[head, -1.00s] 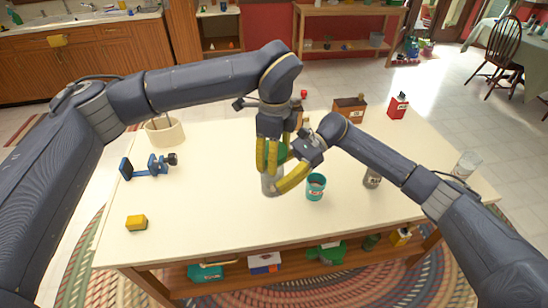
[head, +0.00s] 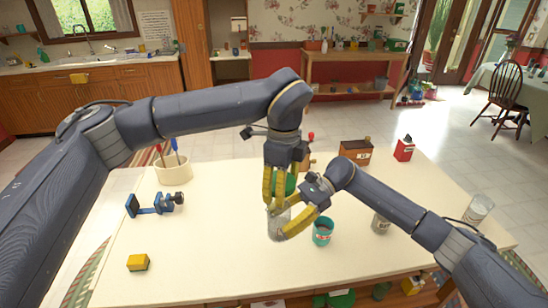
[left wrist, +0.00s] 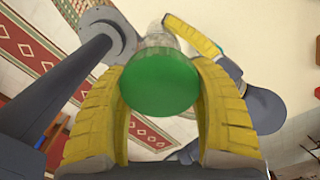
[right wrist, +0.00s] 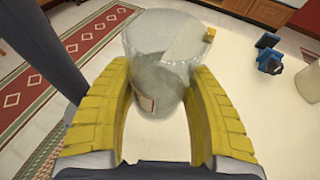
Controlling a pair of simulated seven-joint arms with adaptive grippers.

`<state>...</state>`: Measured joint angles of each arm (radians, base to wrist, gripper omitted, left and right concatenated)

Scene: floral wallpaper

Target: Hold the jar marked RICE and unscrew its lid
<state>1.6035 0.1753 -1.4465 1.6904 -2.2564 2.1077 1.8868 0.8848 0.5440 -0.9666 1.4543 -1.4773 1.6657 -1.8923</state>
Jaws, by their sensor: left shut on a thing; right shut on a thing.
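A clear glass jar (head: 279,226) stands at the middle of the table. It fills much of the right wrist view (right wrist: 160,62), where part of a label shows at its side; I cannot read it. My right gripper (head: 288,221) is shut around the jar from the right. A round green lid (left wrist: 160,82) sits between the fingers of my left gripper (head: 286,190), which points down and is shut on it. The jar shows smaller beyond the lid in the left wrist view, so the lid appears raised above it. The exact gap is hidden by fingers.
A teal jar (head: 322,233) stands close right of the held jar, and a grey lidded jar (head: 381,225) farther right. A blue clamp (head: 155,206), yellow block (head: 138,262) and utensil crock (head: 173,170) are left. A brown box (head: 356,152) and red container (head: 404,149) stand behind.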

